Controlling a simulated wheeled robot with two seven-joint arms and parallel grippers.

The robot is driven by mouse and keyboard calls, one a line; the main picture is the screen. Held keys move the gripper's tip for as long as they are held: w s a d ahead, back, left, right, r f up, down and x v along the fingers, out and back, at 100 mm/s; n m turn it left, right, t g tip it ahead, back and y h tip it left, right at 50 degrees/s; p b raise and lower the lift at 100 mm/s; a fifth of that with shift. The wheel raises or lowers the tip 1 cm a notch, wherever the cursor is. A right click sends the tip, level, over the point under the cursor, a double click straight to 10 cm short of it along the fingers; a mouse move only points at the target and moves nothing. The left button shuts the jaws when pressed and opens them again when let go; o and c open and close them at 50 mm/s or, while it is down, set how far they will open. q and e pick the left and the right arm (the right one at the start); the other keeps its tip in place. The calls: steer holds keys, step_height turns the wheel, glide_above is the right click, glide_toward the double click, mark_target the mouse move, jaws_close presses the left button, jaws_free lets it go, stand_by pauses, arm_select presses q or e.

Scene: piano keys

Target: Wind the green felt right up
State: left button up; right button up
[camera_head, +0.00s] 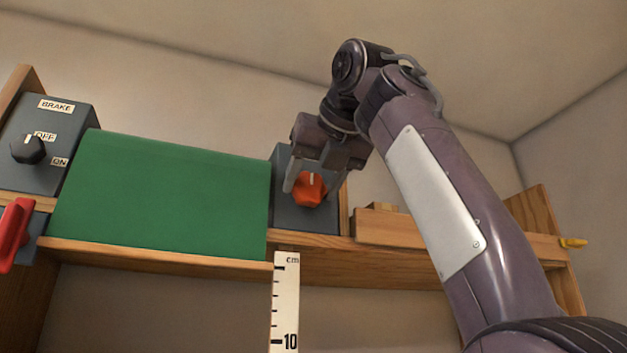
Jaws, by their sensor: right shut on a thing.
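The green felt (165,195) is a flat sheet between two grey boxes; its lower edge lies along a wooden rail. The right grey box (290,222) carries an orange knob (309,191) with a pale pointer line that points about straight up. My right gripper (311,188) comes down over this knob, with one finger on each side, and is shut on it. Part of the box is hidden behind the gripper. My left gripper is not in view.
The left grey box (75,120) has a black knob (28,149) labelled BRAKE, its pointer near OFF. A red handle (14,234) stands below it. A white cm scale (285,310) hangs under the wooden rail (150,255).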

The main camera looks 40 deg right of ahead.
steer(key=shift+r, duration=0.1)
stand_by(0.3)
steer(key=o, duration=1)
steer(key=shift+w, duration=0.1)
steer(key=shift+c, duration=0.2)
